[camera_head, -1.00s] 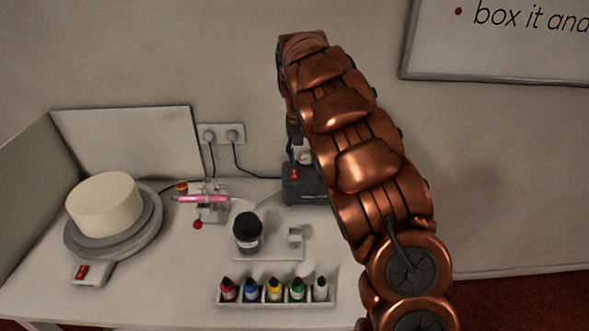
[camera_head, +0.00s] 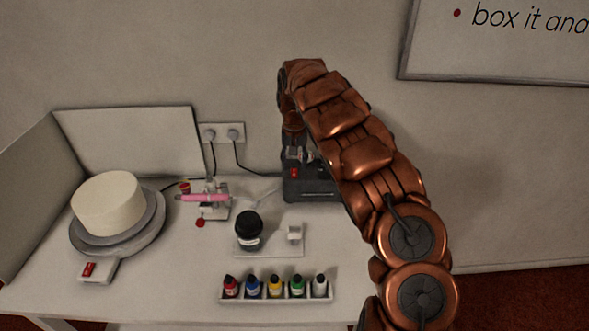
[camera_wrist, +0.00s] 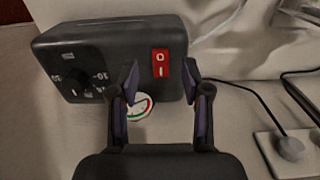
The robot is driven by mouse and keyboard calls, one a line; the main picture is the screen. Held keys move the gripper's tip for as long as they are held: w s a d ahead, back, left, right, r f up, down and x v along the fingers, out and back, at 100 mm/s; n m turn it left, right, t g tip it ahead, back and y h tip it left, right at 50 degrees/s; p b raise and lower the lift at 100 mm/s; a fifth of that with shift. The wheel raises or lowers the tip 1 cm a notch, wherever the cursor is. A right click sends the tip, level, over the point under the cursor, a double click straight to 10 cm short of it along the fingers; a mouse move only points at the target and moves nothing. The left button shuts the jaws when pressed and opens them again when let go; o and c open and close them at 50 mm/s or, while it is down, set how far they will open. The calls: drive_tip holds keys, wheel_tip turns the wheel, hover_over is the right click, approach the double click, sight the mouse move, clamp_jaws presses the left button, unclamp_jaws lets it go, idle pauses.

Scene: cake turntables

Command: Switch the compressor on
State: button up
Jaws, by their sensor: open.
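The compressor (camera_head: 312,186) is a dark box at the back of the table, against the wall. Its red rocker switch (camera_head: 294,173) faces up, and my arm hides part of the box. In the wrist view the compressor (camera_wrist: 110,38) fills the upper left, with the red switch (camera_wrist: 161,62) marked O and I, a dial (camera_wrist: 78,78) and a round gauge (camera_wrist: 140,106). My gripper (camera_wrist: 160,72) is open and empty, its two fingertips on either side of the switch in the picture. I cannot tell whether they touch the compressor.
A pink airbrush (camera_head: 203,198) sits in its holder. A dark jar (camera_head: 248,230), a rack of colour bottles (camera_head: 276,296) and a cake (camera_head: 107,203) on a turntable (camera_head: 120,243) stand nearby. Wall sockets (camera_head: 222,133) have cables running to the table.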

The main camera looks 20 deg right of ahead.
sight(294, 176)
drive_tip(key=shift+f+p, duration=0.45)
drive_tip(key=shift+f, duration=1.45)
drive_tip(key=shift+c, duration=0.3)
clamp_jaws()
